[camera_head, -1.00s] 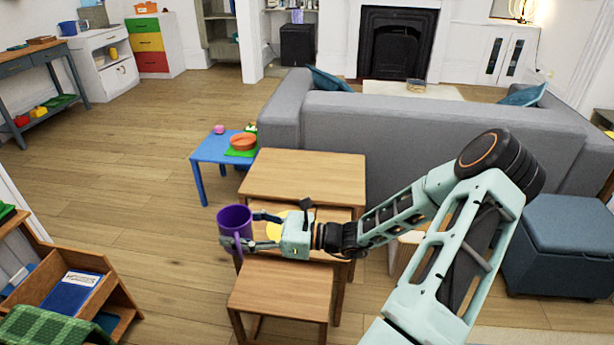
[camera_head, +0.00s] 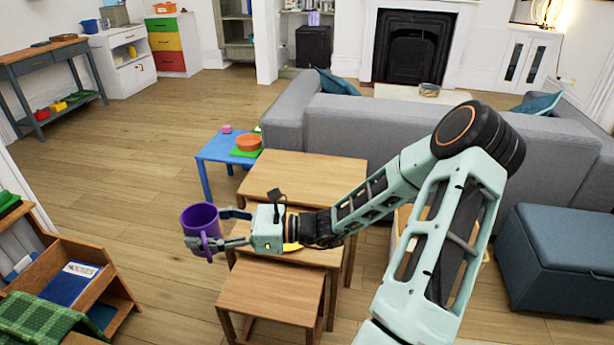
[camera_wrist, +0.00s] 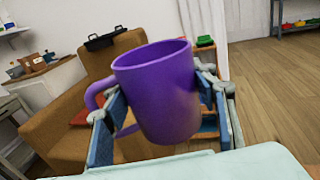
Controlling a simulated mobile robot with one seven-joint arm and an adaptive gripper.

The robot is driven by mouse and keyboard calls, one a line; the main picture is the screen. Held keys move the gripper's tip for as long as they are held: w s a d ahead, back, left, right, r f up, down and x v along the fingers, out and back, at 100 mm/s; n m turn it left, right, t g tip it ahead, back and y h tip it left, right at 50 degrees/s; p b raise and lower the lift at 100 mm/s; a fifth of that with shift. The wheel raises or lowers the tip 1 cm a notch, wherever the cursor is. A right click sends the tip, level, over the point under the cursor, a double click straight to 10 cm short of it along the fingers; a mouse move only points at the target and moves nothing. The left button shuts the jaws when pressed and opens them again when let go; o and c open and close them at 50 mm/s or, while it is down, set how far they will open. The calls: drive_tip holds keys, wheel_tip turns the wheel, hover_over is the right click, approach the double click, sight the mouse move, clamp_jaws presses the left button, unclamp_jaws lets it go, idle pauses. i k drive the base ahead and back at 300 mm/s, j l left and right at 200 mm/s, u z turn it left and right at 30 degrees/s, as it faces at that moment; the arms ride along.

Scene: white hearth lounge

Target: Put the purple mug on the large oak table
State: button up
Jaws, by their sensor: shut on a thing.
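The purple mug (camera_head: 201,229) is held in the air by my gripper (camera_head: 220,229), left of the nested oak tables in the head view. My gripper is shut on the mug, which is upright or slightly tilted. In the wrist view the mug (camera_wrist: 158,90) sits between the two fingers, its handle to the left. The large oak table (camera_head: 310,172) is the tallest and rearmost of the nested set. The part of its top that shows is bare. A middle oak table and a small oak table (camera_head: 272,292) stand in front of it.
A yellow thing (camera_head: 291,230) on the middle table is mostly hidden by my arm. A blue table (camera_head: 215,150) with an orange bowl (camera_head: 248,142) stands behind left. A grey sofa (camera_head: 370,130) is behind the large table. A wooden shelf unit (camera_head: 75,265) stands at left.

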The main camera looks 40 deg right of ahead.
sight(274, 187)
drive_tip(key=l+u, duration=0.1)
drive_tip(key=l, duration=0.2)
drive_tip(key=k+l+u, duration=0.15)
drive_tip(key=l, duration=0.15)
drive_tip(key=l+u, duration=0.2)
drive_tip(key=l, duration=0.45)
drive_tip(key=i+l+u, duration=0.15)
drive_tip(key=l, duration=0.3)
drive_tip(key=i+l+u, duration=0.15)
drive_tip(key=l, duration=0.3)
